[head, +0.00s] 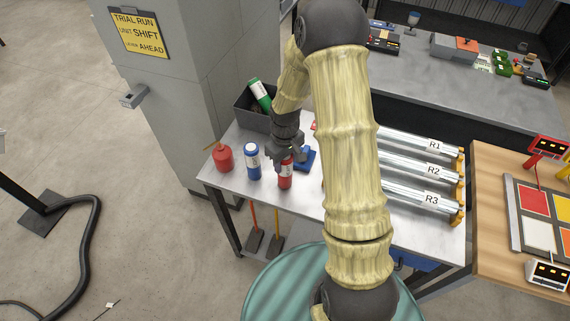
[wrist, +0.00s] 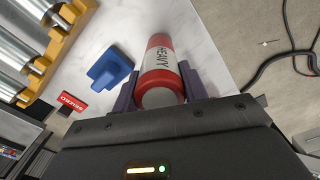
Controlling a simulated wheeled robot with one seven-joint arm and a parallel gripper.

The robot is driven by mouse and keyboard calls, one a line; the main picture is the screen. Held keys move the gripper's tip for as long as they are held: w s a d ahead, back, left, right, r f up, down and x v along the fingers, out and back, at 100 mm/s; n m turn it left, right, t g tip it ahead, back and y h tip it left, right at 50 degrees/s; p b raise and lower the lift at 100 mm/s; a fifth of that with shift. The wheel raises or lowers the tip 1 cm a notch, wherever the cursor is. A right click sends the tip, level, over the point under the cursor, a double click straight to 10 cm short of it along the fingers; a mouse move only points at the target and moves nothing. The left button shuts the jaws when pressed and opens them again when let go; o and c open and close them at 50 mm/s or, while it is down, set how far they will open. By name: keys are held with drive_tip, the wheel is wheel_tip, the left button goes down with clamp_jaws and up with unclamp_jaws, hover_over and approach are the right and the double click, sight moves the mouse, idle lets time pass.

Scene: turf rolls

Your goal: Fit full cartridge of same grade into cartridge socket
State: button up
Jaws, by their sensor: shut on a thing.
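A red cartridge with a white label reading HEAVY (wrist: 158,58) is between the two fingers of my gripper (wrist: 160,90). In the head view the red cartridge (head: 285,175) shows below my gripper (head: 287,158), upright over the table's front part; whether its base touches the table I cannot tell. A blue cartridge with a white band (head: 252,162) stands to its left. A green cartridge (head: 260,94) leans in a dark bin (head: 243,113). I cannot make out the cartridge socket; my arm covers part of the table.
A blue block-like object (head: 307,157) lies right of the gripper, and a red can (head: 223,158) is far left. Rollers R1, R2 and R3 (head: 405,195) fill the table's right. A red tag (wrist: 72,103) shows in the wrist view. A grey pillar (head: 195,110) stands behind left.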

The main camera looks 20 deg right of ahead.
wheel_tip(320, 180, up, 9)
drive_tip(key=shift+r+b, duration=0.15)
drive_tip(key=shift+b, duration=0.75)
drive_tip(key=shift+w, duration=0.1)
idle(0.3)
